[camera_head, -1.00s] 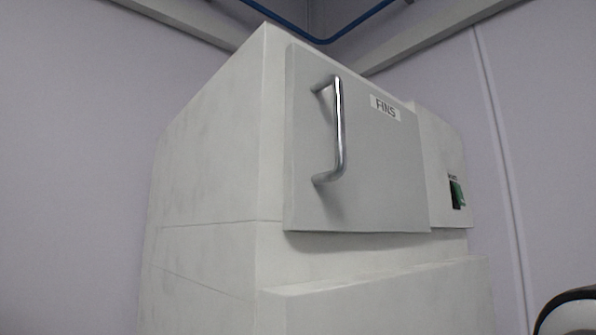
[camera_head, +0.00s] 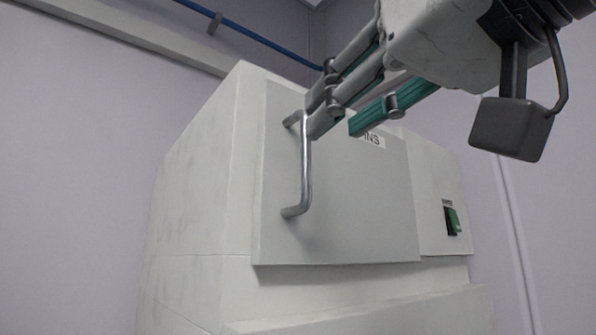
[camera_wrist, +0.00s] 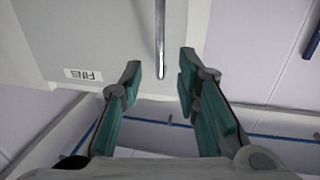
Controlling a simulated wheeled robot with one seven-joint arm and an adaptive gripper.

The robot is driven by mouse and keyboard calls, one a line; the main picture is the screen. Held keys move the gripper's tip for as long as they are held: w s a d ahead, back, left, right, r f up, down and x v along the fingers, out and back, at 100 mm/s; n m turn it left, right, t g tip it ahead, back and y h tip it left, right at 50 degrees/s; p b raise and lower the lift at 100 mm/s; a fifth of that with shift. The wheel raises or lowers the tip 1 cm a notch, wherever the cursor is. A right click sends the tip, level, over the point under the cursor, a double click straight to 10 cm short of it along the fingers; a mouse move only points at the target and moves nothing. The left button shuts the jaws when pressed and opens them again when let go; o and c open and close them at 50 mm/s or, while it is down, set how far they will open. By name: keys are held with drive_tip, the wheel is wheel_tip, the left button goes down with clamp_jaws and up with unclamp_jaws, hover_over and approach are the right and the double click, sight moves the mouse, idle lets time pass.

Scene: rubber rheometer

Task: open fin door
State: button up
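The grey fin door (camera_head: 345,215), labelled FINS, is on the front of the white machine and sits shut against it. Its vertical metal bar handle (camera_head: 305,170) is near the door's left edge. My gripper (camera_head: 335,125) is open near the upper end of the handle, with fingers pointing at the door. In the wrist view the door (camera_wrist: 95,35) is upside down, and the handle (camera_wrist: 161,40) runs down toward the gap between the two green-padded fingertips of my gripper (camera_wrist: 160,68). The fingers are apart, and I see no contact with the handle.
The white machine body (camera_head: 195,190) stands left of and below the door. A green switch (camera_head: 452,221) is on its right front panel. A blue pipe (camera_head: 250,32) runs along the wall above. The front of the door below my gripper is clear.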

sight(308, 143)
drive_tip(key=x, duration=0.8)
drive_tip(key=shift+w+p, duration=0.1)
drive_tip(key=shift+p, duration=0.25)
clamp_jaws()
